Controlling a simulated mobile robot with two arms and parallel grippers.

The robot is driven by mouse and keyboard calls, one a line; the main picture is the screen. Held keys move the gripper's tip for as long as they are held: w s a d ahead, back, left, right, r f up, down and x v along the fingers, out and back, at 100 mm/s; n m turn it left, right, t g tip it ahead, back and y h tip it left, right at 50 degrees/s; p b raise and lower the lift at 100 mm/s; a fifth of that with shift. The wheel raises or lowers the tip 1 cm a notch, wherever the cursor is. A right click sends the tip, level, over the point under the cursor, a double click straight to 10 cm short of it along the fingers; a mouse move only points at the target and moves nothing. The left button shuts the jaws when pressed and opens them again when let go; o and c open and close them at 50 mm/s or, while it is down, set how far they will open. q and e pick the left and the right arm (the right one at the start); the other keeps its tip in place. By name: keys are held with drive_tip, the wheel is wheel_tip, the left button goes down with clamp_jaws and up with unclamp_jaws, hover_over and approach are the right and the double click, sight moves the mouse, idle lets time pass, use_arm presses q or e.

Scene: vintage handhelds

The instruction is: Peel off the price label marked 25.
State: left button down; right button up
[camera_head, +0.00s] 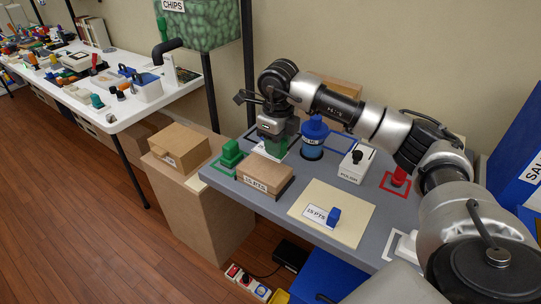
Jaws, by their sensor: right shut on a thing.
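My right gripper (276,142) reaches down at the back of the grey table (232,192). It is shut on a green object (277,149) just above a green-outlined spot; whether that object touches the table I cannot tell. A white label (314,214) with a number and "PTS" lies on a cream mat (358,219), with a blue block (334,214) at its right end. Another white label (256,183) with similar print is on the front of a brown box (268,173). The first digits are too small to read surely. My left gripper is not in view.
A green stepped block (230,154) stands left of my gripper. A blue bottle (313,139), a white box marked POLISH (354,165) and a red object (398,177) in a red outline stand to its right. A cardboard box (178,147) is at the left.

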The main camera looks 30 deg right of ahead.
drive_tip(key=s+d+r+p, duration=0.3)
drive_tip(key=s+d+r, duration=0.2)
drive_tip(key=d+r, duration=0.4)
drive_tip(key=shift+r, duration=0.45)
idle(0.6)
drive_tip(key=shift+r, duration=0.1)
idle(0.9)
wheel_tip(320, 180, up, 5)
drive_tip(key=p, duration=0.4)
drive_tip(key=shift+p, duration=0.3)
idle(0.4)
